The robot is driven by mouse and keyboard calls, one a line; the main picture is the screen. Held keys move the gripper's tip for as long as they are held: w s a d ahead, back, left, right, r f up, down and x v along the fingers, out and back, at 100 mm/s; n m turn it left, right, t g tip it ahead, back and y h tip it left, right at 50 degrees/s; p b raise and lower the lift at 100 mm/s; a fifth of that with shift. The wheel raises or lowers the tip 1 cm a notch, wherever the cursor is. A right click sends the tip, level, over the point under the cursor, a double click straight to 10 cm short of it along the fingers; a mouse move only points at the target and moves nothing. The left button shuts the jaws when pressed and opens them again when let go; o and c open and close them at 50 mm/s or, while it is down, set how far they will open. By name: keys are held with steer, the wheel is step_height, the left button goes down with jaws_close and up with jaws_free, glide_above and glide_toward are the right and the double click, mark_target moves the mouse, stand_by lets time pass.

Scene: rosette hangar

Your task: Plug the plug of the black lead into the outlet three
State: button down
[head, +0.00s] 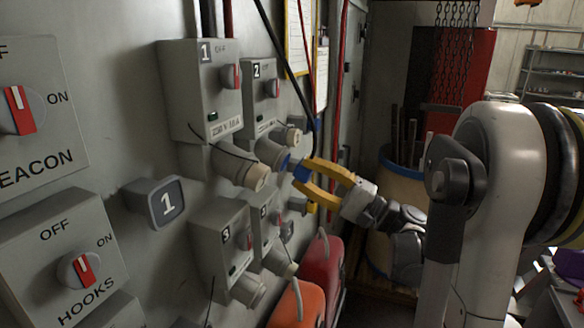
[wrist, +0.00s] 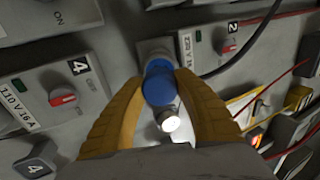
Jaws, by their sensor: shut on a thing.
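Outlet three (head: 222,248) is the grey box marked 3, low on the wall, with a round grey socket (head: 248,290) at its lower end. My gripper (head: 303,175), with yellow fingers, is shut on a blue plug (wrist: 158,84), in front of the socket (head: 270,152) below outlet two (head: 262,92). In the wrist view the blue plug lies against a grey socket body (wrist: 154,48); I cannot tell whether it is seated. A pale round end shows at the plug's near side. A black lead (wrist: 245,45) comes down towards the plug; where it joins is unclear.
Outlet one (head: 200,95) is up left, and outlet four (wrist: 75,90) is beside the gripper. Red and orange rounded objects (head: 322,262) stand low by the wall. Red cables (wrist: 292,75) hang nearby.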

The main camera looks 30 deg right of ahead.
steer(key=shift+b+v, duration=0.55)
steer(key=shift+v, duration=0.95)
